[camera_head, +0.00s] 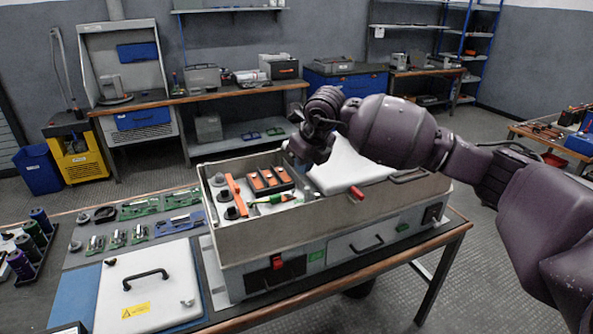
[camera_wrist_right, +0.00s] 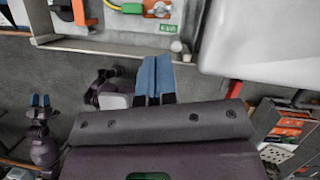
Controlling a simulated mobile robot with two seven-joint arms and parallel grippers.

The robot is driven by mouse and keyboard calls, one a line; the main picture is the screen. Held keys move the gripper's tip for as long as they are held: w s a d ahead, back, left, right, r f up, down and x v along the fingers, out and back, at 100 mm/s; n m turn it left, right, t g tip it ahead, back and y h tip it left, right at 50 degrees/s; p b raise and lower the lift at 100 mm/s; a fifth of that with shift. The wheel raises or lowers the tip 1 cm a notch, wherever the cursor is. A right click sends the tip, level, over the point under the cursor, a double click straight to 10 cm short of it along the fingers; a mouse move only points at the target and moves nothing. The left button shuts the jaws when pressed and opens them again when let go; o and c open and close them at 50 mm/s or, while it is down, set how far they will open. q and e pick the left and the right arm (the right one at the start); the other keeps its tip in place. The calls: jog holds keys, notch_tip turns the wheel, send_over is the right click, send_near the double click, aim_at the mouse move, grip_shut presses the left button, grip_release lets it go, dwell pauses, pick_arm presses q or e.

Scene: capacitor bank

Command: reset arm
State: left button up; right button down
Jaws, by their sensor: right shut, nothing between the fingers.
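My right arm (camera_head: 400,135) reaches in from the right in the head view, over the back right of the grey open-topped capacitor bank box (camera_head: 345,213). My right gripper is shut and empty; its blue fingers (camera_wrist_right: 155,78) lie together in the wrist view.
The box holds an orange-topped block (camera_head: 270,180), an orange bar and a green part. A white panel (camera_head: 342,168) lies at its right under my wrist. A lid with a black handle (camera_head: 147,285) and several green boards (camera_head: 132,210) lie on the bench to the left.

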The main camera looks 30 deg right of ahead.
jog(key=a+r+t+y, duration=0.2)
jog(key=a+r+y, duration=0.3)
jog(key=a+y, duration=0.25)
jog(key=a+r+t+y, duration=0.1)
jog(key=a+r+y, duration=0.55)
jog(key=a, duration=0.25)
jog(key=s+d+f+m+t+h, duration=0.3)
jog(key=f+m+h, duration=0.1)
jog(key=f+m, duration=0.5)
jog(key=s+d+f+m+t+h, duration=0.2)
jog(key=d+f+m+t+h, duration=0.15)
jog(key=f+m, duration=0.45)
jog(key=s+d+f+m+t+h, duration=0.2)
jog(key=s+f+m+t+h, duration=0.3)
jog(key=m, duration=0.7)
jog(key=s+d+f+m+g+h, duration=0.2)
jog(key=s+d+f+m+g, duration=0.2)
jog(key=s+f, duration=1.8)
jog(key=m+g, duration=0.3)
jog(key=m, duration=0.1)
jog(key=shift+d+m+h, duration=0.2)
jog(key=shift+m+h, duration=0.1)
jog(key=shift+h, duration=0.05)
